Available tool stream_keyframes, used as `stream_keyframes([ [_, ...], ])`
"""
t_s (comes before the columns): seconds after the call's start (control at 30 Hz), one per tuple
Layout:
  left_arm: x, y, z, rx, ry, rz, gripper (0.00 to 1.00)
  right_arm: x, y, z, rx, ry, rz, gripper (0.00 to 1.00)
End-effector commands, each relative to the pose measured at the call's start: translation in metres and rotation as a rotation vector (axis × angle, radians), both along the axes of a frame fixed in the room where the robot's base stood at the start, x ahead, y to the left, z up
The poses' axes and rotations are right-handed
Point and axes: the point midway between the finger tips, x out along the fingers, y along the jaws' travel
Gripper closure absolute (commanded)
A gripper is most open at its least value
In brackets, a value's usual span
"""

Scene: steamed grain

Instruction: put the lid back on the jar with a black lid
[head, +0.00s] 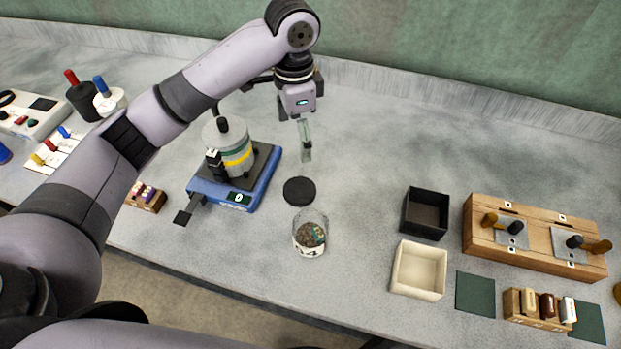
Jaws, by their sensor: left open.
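The clear jar (309,234) stands open on the counter near its front edge, with brownish contents and a dark mark on its front. The round black lid (299,191) lies flat on the counter just behind the jar, apart from it. My left gripper (306,154) is open and points down, behind the lid and above it in the picture. Nothing shows between its fingers. My right gripper is not in view.
A blue scale (262,180) carrying a grey canister (230,150) stands left of the lid. A black box (425,213), a cream box (419,270) and a wooden block (535,240) stand right. The counter behind the black box is clear.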

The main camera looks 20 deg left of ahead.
Motion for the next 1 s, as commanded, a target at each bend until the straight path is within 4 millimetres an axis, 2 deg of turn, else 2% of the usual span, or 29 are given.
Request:
stream_keyframes([
  [0.27,0.000,0.000,-0.001,0.001,0.001,0.000,0.10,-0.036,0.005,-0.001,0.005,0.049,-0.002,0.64],
  [0.37,-0.001,0.000,-0.009,0.001,0.003,0.001,0.10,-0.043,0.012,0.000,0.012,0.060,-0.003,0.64],
  [0.47,-0.001,0.001,-0.027,0.003,0.005,0.001,0.10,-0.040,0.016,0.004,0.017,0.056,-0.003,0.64],
  [0.73,-0.002,0.001,-0.085,0.002,0.005,0.002,0.10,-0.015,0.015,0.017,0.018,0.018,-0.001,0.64],
  [0.9,-0.001,0.000,-0.112,0.000,0.001,0.001,0.10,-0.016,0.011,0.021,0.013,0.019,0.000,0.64],
  [1.0,-0.001,0.000,-0.120,0.000,0.001,0.001,0.10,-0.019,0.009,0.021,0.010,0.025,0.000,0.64],
])
